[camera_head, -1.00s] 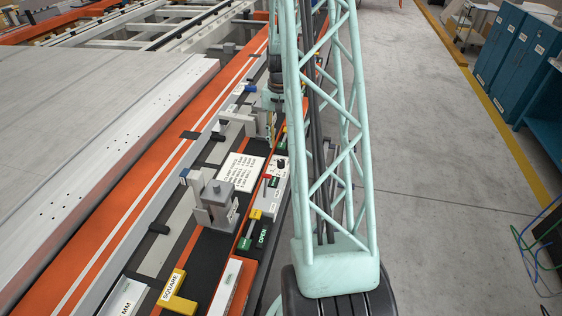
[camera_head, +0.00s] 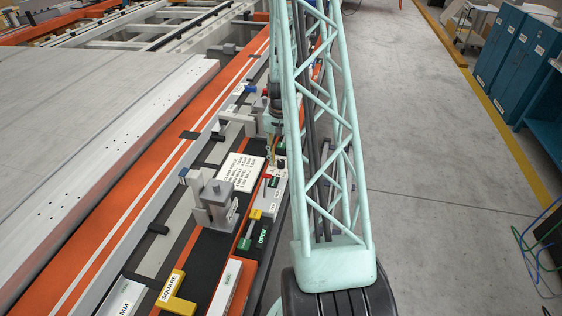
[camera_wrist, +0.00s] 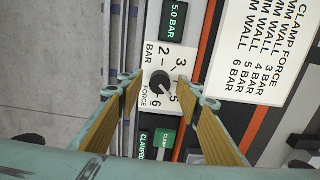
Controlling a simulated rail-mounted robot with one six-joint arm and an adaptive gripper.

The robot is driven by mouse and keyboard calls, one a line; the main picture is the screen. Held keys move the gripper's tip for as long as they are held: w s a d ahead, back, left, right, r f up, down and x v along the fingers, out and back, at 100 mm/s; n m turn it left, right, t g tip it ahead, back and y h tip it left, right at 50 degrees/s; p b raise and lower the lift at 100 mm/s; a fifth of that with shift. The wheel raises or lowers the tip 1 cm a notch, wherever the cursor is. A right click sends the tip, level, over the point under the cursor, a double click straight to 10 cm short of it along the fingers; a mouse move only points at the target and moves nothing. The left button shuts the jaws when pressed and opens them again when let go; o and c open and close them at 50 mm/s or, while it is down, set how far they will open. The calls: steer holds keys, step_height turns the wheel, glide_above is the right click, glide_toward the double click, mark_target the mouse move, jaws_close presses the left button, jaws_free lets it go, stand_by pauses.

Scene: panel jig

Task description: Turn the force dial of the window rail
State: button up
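The force dial (camera_wrist: 160,82) is a round black knob on a white panel with numbers around it and the words BAR and FORCE. Its pale mark points to the lower right, near the 5. A green display (camera_wrist: 174,20) above it reads 5.0 BAR. My gripper (camera_wrist: 165,84) is open, its two yellow-padded fingers on either side of the dial with gaps to it. In the head view my gripper (camera_head: 272,156) is over the panel's far end, partly behind my arm, and the dial is hard to make out there.
A clamp force chart (camera_wrist: 267,45) lies right of the dial. Two green labels (camera_wrist: 164,139) sit below the dial, one reading CLAMPED. In the head view, a grey clamp block (camera_head: 213,205) and a yellow SQUARE handle (camera_head: 176,295) stand nearer.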

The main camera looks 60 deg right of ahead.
steer(key=shift+f, duration=0.15)
steer(key=shift+c, duration=0.5)
steer(key=c, duration=0.8)
steer(key=shift+n, duration=0.4)
steer(key=n+b, duration=0.1)
steer(key=n, duration=0.2)
steer(key=shift+n, duration=0.4)
steer(key=shift+n+b, duration=0.45)
steer(key=shift+n, duration=1.55)
steer(key=o, duration=0.9)
